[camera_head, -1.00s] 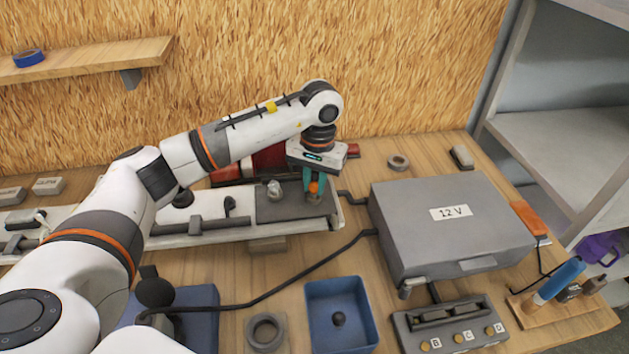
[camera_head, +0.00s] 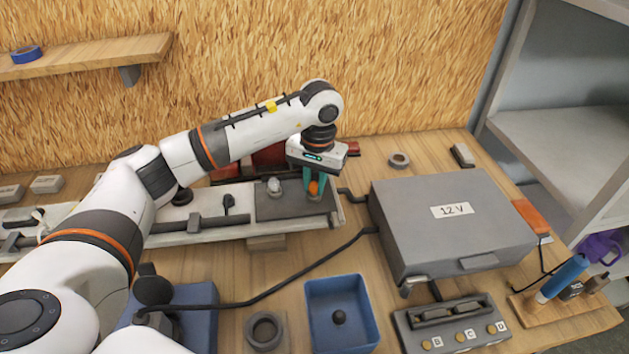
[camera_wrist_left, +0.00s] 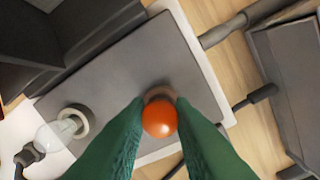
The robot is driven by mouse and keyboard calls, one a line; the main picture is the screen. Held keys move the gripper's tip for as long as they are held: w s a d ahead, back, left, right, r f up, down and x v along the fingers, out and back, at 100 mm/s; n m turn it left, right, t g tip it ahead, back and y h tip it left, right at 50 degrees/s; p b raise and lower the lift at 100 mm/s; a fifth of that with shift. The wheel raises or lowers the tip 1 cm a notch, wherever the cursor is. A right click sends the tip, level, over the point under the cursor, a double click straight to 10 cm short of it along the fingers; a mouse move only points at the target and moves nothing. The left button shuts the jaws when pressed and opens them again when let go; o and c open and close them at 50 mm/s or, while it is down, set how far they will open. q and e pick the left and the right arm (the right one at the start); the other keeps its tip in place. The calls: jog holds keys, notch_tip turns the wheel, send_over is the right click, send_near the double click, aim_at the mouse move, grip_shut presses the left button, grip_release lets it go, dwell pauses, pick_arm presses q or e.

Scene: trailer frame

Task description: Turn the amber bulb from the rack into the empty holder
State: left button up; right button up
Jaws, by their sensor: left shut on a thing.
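The amber bulb (camera_head: 314,188) is an orange ball between the green fingers of my left gripper (camera_head: 314,182), over the right end of the dark grey plate (camera_head: 290,207). In the left wrist view the bulb (camera_wrist_left: 159,118) sits between the fingertips, which are shut on it. A ring-shaped holder (camera_wrist_left: 160,93) shows partly behind the bulb; how deep the bulb sits in it is hidden. A clear bulb (camera_wrist_left: 55,134) stands in another holder (camera_wrist_left: 76,120) on the same plate, also seen in the head view (camera_head: 274,186). My right gripper is not in view.
A grey box marked 12 V (camera_head: 450,230) stands right of the plate, with cables beside it. Wood around the loose ring (camera_head: 399,160) at the back is free.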

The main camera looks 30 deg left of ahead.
pick_arm(q)
jog(key=shift+f+m+b, duration=0.15)
jog(key=shift+m+b, duration=0.7)
jog(key=shift+m, duration=0.85)
jog(key=shift+b, duration=0.3)
jog(key=shift+m+b, duration=0.35)
jog(key=shift+m, duration=0.15)
jog(key=shift+s+m+b, duration=0.1)
jog(key=shift+m+b, duration=0.5)
jog(key=shift+m, duration=0.6)
jog(key=o, duration=1.2)
